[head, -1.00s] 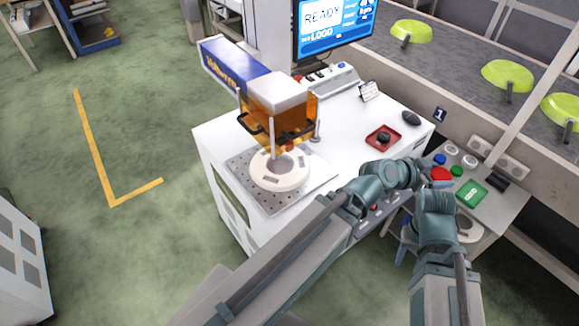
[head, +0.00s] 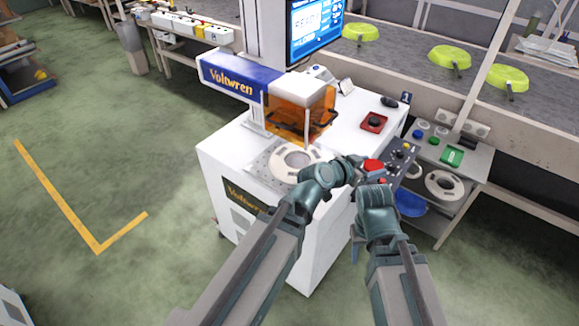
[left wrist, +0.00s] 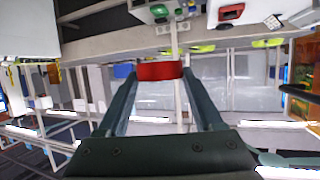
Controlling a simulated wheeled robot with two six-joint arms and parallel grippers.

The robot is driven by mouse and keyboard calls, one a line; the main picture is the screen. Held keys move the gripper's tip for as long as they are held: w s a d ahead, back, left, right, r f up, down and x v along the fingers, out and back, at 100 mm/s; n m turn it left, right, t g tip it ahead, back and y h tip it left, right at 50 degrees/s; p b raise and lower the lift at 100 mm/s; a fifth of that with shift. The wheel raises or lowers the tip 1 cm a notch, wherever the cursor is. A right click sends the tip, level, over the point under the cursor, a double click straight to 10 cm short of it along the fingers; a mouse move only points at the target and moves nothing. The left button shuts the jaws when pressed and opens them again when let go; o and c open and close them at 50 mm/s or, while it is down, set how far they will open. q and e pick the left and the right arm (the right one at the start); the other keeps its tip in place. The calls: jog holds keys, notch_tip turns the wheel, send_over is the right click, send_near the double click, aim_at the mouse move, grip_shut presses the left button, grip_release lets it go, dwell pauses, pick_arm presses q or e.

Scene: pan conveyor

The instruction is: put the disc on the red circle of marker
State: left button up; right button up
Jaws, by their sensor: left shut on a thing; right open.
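My left gripper (head: 359,161) is shut on a red disc (head: 373,166), in front of the marker's right side. In the left wrist view the disc (left wrist: 160,70) shows edge-on between the two fingertips. The marker (head: 232,80) is a white machine with a blue "Voltwren" head and an orange see-through hood. A white ring (head: 282,161) lies on its perforated plate (head: 262,168), under the hood and left of my left gripper. I cannot make out a red circle on the plate. My right gripper (head: 356,236) is low beside the cabinet, open, its fingers barely visible.
A red tray with a black knob (head: 374,122) and a mouse (head: 389,101) are on the marker's top. Yellow-green pans (head: 449,56) sit on the conveyor behind.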

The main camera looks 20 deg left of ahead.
pick_arm(q)
jog(key=w+a+f+n+y+b, duration=0.1)
jog(key=w+a+f+b, duration=0.2)
jog(key=w+f+b, duration=0.1)
jog(key=w+a+f+n+t+y+b, duration=0.1)
jog(key=w+a+f+b, duration=0.2)
jog(key=w+f+b, duration=0.1)
jog(key=w+a+f+n+y+b, duration=0.1)
jog(key=w+a+f+b, duration=0.2)
jog(key=w+f+b, duration=0.1)
jog(key=shift+w+f+t, duration=0.3)
jog(key=shift+w+f, duration=0.5)
jog(key=shift+w, duration=0.2)
jog(key=shift+w+a+f, duration=0.15)
jog(key=shift+w+a, duration=0.1)
jog(key=b, duration=0.2)
send_over(296, 163)
jog(key=shift+s+a+f, duration=0.1)
jog(key=shift+f, duration=0.65)
notch_tip(296, 163, down, 4)
jog(key=b, duration=0.3)
jog(key=shift+r, duration=0.25)
jog(key=shift+f+b, duration=0.15)
jog(key=shift+b, duration=0.25)
jog(key=o, duration=1.2)
jog(key=shift+c, duration=0.2)
